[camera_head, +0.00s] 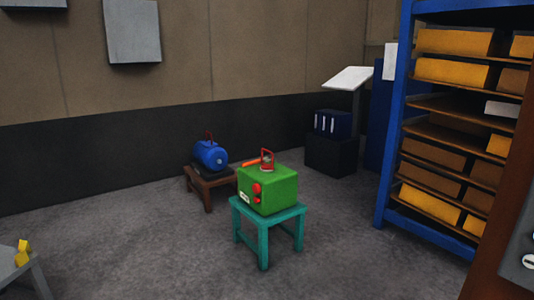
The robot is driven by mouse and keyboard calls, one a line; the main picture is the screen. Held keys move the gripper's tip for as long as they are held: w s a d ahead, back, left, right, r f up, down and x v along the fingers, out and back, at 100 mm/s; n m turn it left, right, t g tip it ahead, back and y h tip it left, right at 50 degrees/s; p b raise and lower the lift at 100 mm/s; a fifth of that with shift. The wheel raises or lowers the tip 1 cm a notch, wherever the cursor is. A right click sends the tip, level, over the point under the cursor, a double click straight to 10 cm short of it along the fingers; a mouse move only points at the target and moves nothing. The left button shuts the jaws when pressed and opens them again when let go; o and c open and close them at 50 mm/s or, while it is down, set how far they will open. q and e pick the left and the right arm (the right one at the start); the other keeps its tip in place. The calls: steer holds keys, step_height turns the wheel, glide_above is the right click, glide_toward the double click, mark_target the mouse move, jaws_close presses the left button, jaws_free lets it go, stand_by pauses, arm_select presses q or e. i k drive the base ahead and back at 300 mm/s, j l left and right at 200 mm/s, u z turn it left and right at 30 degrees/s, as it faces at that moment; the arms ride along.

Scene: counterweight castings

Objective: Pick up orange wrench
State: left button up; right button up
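A small orange bar-like thing (254,162), which may be the orange wrench, shows at the top back edge of a green box (278,189). It is too small to make out its shape, and I cannot tell whether it lies on the box or behind it. A red handle (267,158) stands upright on the box and partly overlaps it. The box has red round knobs on its front and sits on a teal stool (265,217). Neither of my grippers is in view.
A blue tank (210,155) sits on a low brown stand (206,190) behind the stool. A blue shelf rack (393,140) with yellow bins stands at right. A grey table (20,268) with a yellow object (22,252) is at lower left. The floor between is clear.

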mark_target(265, 159)
steer(key=i+j+u, duration=0.35)
steer(key=i, duration=0.4)
steer(key=i+u, duration=0.35)
steer(key=i, duration=0.45)
steer(key=i+z, duration=0.15)
steer(key=i, duration=1)
steer(key=i+j+z, duration=0.15)
steer(key=i+z, duration=0.25)
steer(key=i+j+z, duration=0.5)
steer(key=z, duration=0.25)
steer(key=i+j+z, duration=0.25)
steer(key=z, duration=0.15)
steer(key=i+j+z, duration=0.15)
steer(key=j+z, duration=0.25)
steer(key=i+j+z, duration=0.15)
steer(key=z, duration=0.25)
steer(key=j+z, duration=0.45)
steer(key=j, duration=0.4)
